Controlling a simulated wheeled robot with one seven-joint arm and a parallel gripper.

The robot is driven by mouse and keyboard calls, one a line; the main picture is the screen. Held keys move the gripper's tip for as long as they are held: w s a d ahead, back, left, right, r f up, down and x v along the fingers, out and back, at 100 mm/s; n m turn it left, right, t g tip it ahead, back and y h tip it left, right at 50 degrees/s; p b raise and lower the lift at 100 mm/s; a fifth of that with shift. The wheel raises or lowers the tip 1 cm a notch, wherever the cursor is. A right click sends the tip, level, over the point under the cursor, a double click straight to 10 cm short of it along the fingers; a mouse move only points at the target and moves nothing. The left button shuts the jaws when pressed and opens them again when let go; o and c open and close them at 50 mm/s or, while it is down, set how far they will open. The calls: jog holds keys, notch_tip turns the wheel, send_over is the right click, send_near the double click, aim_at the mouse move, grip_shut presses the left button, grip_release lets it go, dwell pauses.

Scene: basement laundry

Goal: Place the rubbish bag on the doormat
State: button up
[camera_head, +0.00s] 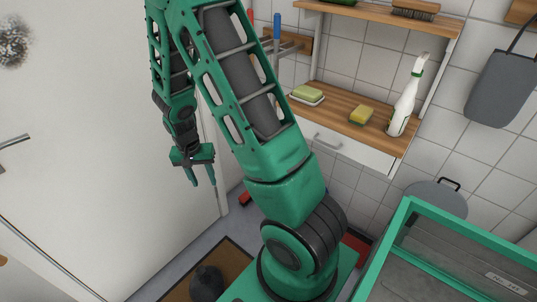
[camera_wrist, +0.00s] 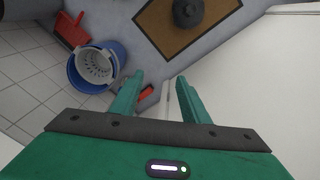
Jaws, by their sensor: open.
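A dark grey, tied rubbish bag (camera_head: 207,283) sits on the brown doormat (camera_head: 236,256) at the bottom of the head view, partly cut off by the frame. In the wrist view the bag (camera_wrist: 188,13) stands on the dark-bordered mat (camera_wrist: 173,40), with floor around it. No gripper part touches the bag. My gripper (camera_head: 203,184) is raised in front of the white door, with its fingers pointing down and apart. In the wrist view the gripper (camera_wrist: 157,83) is open with nothing between its fingers.
A blue bucket (camera_wrist: 76,75) with a grey wringer and a red dustpan (camera_wrist: 71,30) stand on the floor. A white door (camera_head: 100,110) is on the left. A wooden shelf (camera_head: 340,107) holds a spray bottle (camera_head: 405,103), a sponge (camera_head: 361,115) and soap.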

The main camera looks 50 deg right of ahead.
jog(key=s+d+r+n, duration=0.1)
jog(key=s+d+r, duration=0.1)
jog(key=s+r, duration=0.5)
jog(key=s+d+r+n, duration=0.1)
jog(key=s+d+r, duration=0.3)
jog(key=r, duration=0.5)
jog(key=s+a+r, duration=0.1)
jog(key=s+r, duration=0.2)
jog(key=s, duration=0.5)
jog(key=s+a+r+n+y, duration=0.1)
jog(key=s+r, duration=0.3)
jog(key=s, duration=0.4)
jog(key=shift+a+r+y, duration=0.25)
jog(key=shift+a+y, duration=0.05)
jog(key=shift+w, duration=0.1)
